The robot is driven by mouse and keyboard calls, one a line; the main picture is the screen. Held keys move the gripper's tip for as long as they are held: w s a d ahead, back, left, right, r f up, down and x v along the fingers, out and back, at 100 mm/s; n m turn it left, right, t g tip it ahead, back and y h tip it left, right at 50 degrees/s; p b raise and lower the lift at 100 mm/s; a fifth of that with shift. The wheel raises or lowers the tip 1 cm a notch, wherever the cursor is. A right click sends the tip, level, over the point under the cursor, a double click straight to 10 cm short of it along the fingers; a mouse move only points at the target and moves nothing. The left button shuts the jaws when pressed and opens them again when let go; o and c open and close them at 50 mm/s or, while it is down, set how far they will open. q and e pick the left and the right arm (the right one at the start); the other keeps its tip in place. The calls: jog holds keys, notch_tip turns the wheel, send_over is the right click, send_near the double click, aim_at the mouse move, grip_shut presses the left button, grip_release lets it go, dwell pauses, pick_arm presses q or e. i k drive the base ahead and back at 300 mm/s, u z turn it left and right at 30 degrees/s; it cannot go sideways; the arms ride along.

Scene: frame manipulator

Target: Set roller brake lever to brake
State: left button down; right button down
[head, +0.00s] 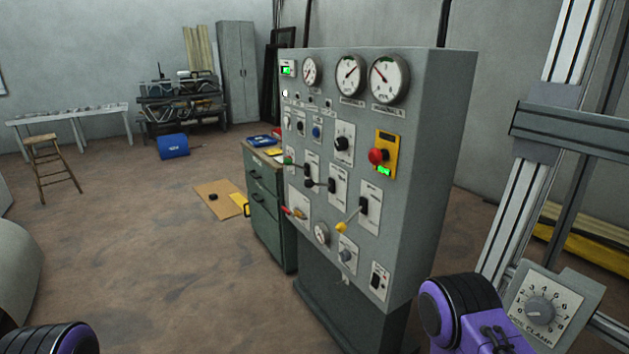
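A grey control cabinet (433,140) stands at centre right and carries several levers on its front. One lever has a yellow knob (341,227) and slants down left from its black slot. A lever with a black knob (309,183) sits above it to the left. A lever with a green tip (289,163) is higher up. A red-tipped handle (286,209) is at the lower left of the panel. The labels are too small to read, so I cannot tell which is the roller brake lever. Neither gripper shows; only purple and black parts of my arms appear at the bottom.
A red emergency button (376,156) and gauges (350,75) share the panel. A green drawer cabinet (265,210) stands close behind it at left. A metal frame with a dial box (543,308) is at right. The brown floor at left is mostly open.

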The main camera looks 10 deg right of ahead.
aim_at(309, 183)
jog(key=k, duration=0.35)
jog(key=u, duration=0.35)
jog(key=i, duration=1.4)
jog(key=z, duration=0.9)
